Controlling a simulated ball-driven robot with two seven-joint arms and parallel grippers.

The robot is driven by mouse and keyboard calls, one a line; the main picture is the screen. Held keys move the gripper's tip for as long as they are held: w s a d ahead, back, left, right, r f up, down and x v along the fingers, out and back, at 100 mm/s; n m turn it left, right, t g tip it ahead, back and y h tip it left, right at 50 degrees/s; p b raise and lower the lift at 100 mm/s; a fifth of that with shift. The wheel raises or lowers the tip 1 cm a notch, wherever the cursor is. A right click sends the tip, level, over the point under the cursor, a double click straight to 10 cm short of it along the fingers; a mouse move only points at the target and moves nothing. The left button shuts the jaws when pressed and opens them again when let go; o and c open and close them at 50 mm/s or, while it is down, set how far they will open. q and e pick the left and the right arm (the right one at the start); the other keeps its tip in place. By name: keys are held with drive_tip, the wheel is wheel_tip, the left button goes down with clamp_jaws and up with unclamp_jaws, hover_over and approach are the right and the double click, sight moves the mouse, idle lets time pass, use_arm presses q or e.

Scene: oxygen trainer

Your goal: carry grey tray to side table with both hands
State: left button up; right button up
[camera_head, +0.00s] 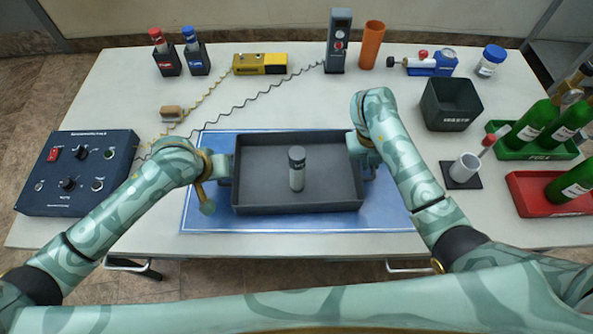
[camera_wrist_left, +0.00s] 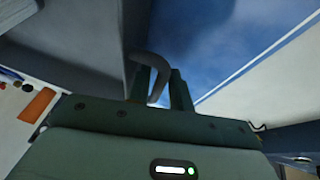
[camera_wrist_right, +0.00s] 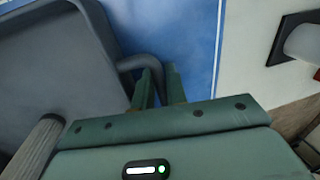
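The grey tray (camera_head: 250,190) is over the middle of the blue mat (camera_head: 300,240), its open side up. I cannot tell whether it rests on the mat or is slightly above it. A small grey, dark-capped cylinder (camera_head: 297,175) stands upright inside it. My left gripper (camera_head: 221,168) is at the tray's left side, with its fingers (camera_wrist_left: 160,90) closed around the curved handle (camera_wrist_left: 150,62). My right gripper (camera_head: 367,160) is at the right side, with its fingers (camera_wrist_right: 158,88) closed around the other handle (camera_wrist_right: 137,62).
A control box (camera_head: 75,172) stands at the left. A dark bin (camera_head: 450,105), a white cup (camera_head: 465,167) and green bottles in green (camera_head: 505,145) and red (camera_head: 530,195) trays stand at the right. Several items line the back. No separate side table is clearly visible.

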use_arm(q)
clamp_jaws()
use_arm(e)
clamp_jaws()
use_arm(q)
drive_tip(key=shift+r, duration=0.15)
use_arm(e)
drive_tip(key=shift+r, duration=0.15)
